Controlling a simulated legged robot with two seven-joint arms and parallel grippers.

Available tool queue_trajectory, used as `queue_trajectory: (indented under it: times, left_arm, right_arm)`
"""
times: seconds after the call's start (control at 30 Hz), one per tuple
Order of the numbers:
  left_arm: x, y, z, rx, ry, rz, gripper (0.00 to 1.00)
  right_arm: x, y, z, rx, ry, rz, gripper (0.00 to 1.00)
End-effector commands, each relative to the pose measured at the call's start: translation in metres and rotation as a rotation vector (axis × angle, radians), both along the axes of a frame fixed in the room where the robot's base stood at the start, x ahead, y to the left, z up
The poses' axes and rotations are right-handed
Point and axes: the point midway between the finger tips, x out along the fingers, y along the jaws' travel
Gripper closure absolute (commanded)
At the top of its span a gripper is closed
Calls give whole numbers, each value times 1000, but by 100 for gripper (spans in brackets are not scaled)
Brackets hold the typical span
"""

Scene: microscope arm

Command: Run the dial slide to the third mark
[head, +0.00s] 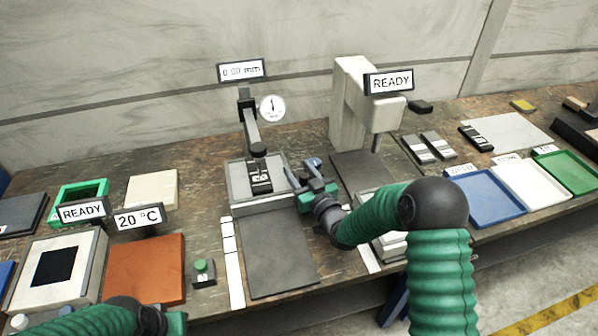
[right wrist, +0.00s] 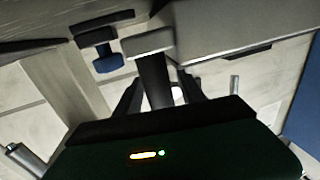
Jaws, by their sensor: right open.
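A black round foot or knob sits low on the post, above a grey tray (head: 240,180) holding a small dark block (head: 260,177). My right gripper (head: 293,180) is open at the tray's right side. In the right wrist view a grey-topped bar (right wrist: 152,75) shows between or just beyond its dark fingers; I cannot tell whether they touch it.
A blue-ended part (head: 313,163) stands close to my right gripper; a blue part (right wrist: 110,64) also shows in the wrist view. A pale press-like machine (head: 350,105) marked READY stands to the right. A dark mat (head: 275,255) lies clear in front of the tray.

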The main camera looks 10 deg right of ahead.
Motion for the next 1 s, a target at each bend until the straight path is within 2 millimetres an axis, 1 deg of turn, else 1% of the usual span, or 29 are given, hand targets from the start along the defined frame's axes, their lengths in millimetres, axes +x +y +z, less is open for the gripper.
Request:
queue_trajectory:
  times: [0.07, 0.17, 0.27, 0.5, 0.6, 0.7, 0.83, 1.0]
  left_arm:
    - [0, 0, 0, 0, 0, 0, 100]
    - [0, 0, 0, 0, 0, 0, 100]
    - [0, 0, 0, 0, 0, 0, 100]
    - [0, 0, -1, 0, 0, 0, 100]
    - [0, 0, -2, 0, 0, 0, 100]
    - [0, 0, -3, 0, 0, 0, 100]
    - [0, 0, -4, 0, 0, 0, 100]
    - [0, 0, -4, 0, 0, 0, 100]
  right_arm:
    - [-1, 0, 0, 0, 0, 0, 53]
    - [-8, -2, 0, 0, 0, -1, 53]
    - [-26, -7, 0, 0, 2, -2, 53]
    - [-95, -23, -2, -1, 4, -2, 53]
    - [-122, -30, -2, 0, 4, -2, 53]
    - [-143, -35, -3, 0, 4, -2, 53]
    - [-158, -38, -2, 0, 2, -1, 53]
    - [-163, -39, -1, 0, 1, 0, 53]
